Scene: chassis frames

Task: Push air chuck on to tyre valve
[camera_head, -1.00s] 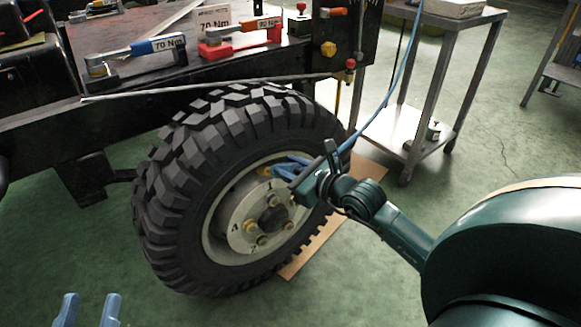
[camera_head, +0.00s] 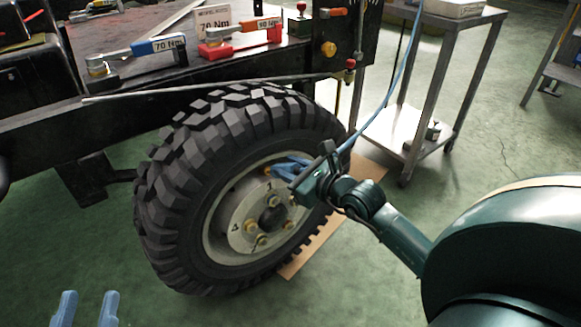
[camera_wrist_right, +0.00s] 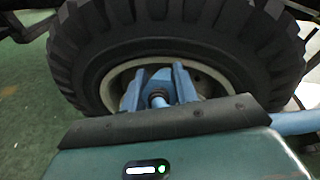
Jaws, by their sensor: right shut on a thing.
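My right gripper (camera_head: 283,170) is at the upper right of the rim, in front of the wheel. In the wrist view its blue fingers (camera_wrist_right: 158,88) are shut on a small dark-ended cylinder, the air chuck (camera_wrist_right: 158,101). The chuck is hidden in the head view. I cannot make out the tyre valve, nor whether the chuck touches it. My left gripper (camera_head: 87,309) is open and empty at the bottom left, away from the wheel.
A blue hose (camera_head: 388,108) runs down to the right gripper. Torque wrenches (camera_head: 155,46) lie on the chassis above the wheel. A long thin bar (camera_head: 210,86) passes just above the tyre. A metal trolley (camera_head: 415,128) stands right; brown board (camera_head: 320,243) lies beside the wheel.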

